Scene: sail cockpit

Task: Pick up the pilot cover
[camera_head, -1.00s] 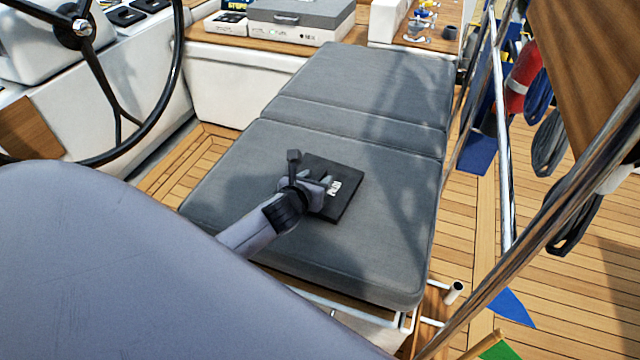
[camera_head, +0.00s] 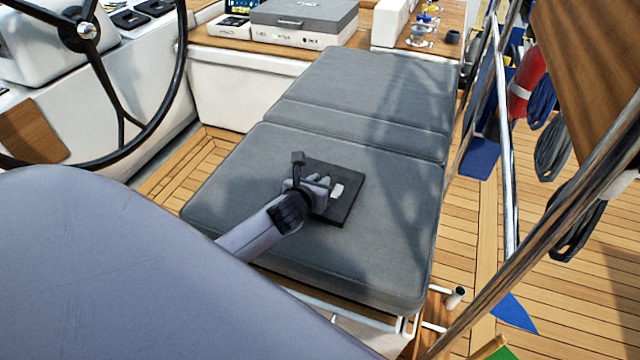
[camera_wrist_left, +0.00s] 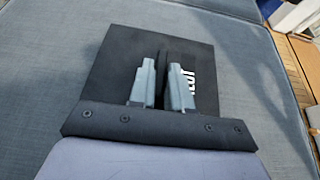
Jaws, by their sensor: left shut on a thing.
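The pilot cover (camera_head: 346,207) is a flat dark square with a white label, on the grey cushion (camera_head: 240,190) of the seat. In the left wrist view the cover (camera_wrist_left: 115,65) shows part of white lettering, the rest hidden by a finger. My left gripper (camera_head: 326,184) is over the middle of the cover. In the left wrist view its two fingers (camera_wrist_left: 162,82) are close together, shut on a dark raised part of the cover. Whether the cover touches the cushion all round I cannot tell. My right gripper is not in view.
A steering wheel (camera_head: 119,97) stands at the left. A grey-lidded case (camera_head: 303,14) sits on the far bench. A metal rail (camera_head: 548,222) runs along the right, with coiled ropes (camera_head: 553,146) beyond it. The cushion around the cover is clear.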

